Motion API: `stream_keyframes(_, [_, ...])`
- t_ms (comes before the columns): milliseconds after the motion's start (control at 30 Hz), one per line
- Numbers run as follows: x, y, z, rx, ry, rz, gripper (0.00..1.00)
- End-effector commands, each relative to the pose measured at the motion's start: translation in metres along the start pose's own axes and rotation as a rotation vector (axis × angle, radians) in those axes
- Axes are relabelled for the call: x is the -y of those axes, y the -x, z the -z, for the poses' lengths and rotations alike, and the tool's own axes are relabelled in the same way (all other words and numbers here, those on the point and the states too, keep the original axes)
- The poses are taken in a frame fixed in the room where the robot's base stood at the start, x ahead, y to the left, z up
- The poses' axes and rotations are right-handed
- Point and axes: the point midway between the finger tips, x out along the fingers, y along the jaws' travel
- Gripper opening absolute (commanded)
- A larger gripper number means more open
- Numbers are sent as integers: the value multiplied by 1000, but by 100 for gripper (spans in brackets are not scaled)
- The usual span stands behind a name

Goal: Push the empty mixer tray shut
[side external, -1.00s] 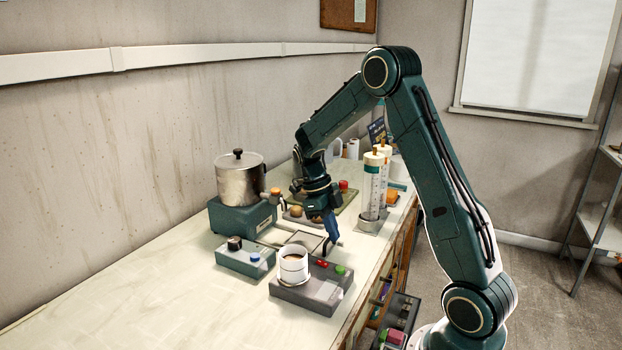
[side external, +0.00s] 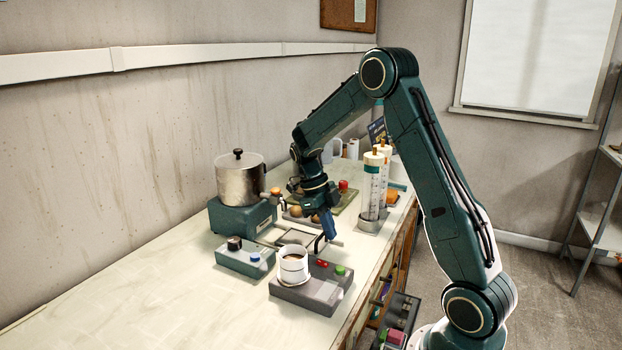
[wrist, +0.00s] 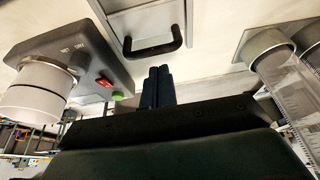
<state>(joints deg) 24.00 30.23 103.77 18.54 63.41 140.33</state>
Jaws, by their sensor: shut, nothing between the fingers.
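The mixer tray (wrist: 150,18) is a flat, pale grey panel with a black bar handle (wrist: 153,48) on its near edge. In the side view the tray (side external: 294,239) lies on the bench behind the grey mixer box, and its handle (side external: 319,244) stands at its right end. Nothing shows on the visible part of the tray. My gripper (wrist: 160,72) is shut and empty, with its fingertips just outside the handle; a small gap shows in the wrist view. In the side view my gripper (side external: 330,236) is low beside the handle.
The grey mixer box (side external: 312,290) carries a white cup (side external: 293,268) and red and green buttons. A control box (side external: 244,259) and a metal pot (side external: 240,180) on a green base stand left. Clear measuring tubes (side external: 374,190) stand right of my gripper. The front bench is clear.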

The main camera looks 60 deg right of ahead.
Motion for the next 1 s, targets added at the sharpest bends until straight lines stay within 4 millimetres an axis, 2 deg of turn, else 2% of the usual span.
stream_keyframes(300, [0, -3, 27, 2, -1, 1, 0])
stream_keyframes(867, [0, 74, 25, 5, 0, 2, 0])
stream_keyframes(1000, [0, 84, 25, 0, 0, 3, 0])
